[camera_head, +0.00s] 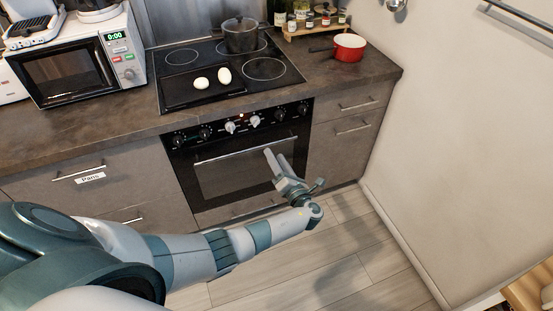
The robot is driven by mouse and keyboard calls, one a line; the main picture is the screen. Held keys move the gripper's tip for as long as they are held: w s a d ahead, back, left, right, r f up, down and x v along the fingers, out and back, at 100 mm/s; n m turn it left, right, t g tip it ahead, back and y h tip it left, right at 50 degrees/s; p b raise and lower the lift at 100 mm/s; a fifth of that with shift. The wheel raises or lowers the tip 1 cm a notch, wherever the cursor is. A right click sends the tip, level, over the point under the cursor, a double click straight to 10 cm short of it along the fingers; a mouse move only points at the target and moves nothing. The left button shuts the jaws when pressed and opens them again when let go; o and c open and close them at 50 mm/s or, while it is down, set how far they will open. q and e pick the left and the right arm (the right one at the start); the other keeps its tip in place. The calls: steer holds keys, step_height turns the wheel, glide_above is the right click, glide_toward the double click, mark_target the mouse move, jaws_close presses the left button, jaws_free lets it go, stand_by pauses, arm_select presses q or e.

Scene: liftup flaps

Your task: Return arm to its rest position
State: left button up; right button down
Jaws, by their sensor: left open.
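My left arm (185,257) comes in from the lower left and reaches across the lower middle of the head view, over the floor. My left gripper (273,157) is at its end, fingers pointing up and away in front of the oven door. It is open, and I see nothing held between its fingers. The fingers overlap the oven door (225,178) in the picture; whether they touch it I cannot tell. My right gripper is not in view.
The closed oven and drawers (350,127) stand ahead. On the counter are a microwave (75,62), a black pot (240,36), two white egg-shaped things on the hob and a red pan (348,48). A wall (460,130) bounds the right. The floor (350,250) looks clear.

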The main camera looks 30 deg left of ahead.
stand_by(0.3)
arm_select(q)
steer(key=s+f+n+g+h, duration=0.2)
steer(key=s+f+n+h, duration=0.15)
steer(key=s+f, duration=0.6)
steer(key=s+d+f+n+g+h, duration=0.15)
steer(key=s+f+n, duration=0.4)
steer(key=f, duration=0.75)
steer(key=s+f+n+g+h, duration=0.2)
steer(key=s+f+g+h, duration=0.1)
steer(key=s+f, duration=0.7)
steer(key=s+d+f+n+g+h, duration=0.1)
steer(key=s+d+f+n+h, duration=0.1)
steer(key=s+f+n, duration=0.2)
steer(key=s+d+f+n+g+h, duration=0.1)
steer(key=s+f+n, duration=0.4)
steer(key=s, duration=1.5)
steer(key=s+d+f+n+g+h, duration=0.1)
steer(key=s+d+f+n+h, duration=0.2)
steer(key=s+n, duration=0.9)
steer(key=shift+s+d+f+n+h, duration=0.3)
steer(key=shift+s+d+f, duration=0.1)
steer(key=shift+d+f, duration=0.4)
steer(key=shift+g, duration=0.25)
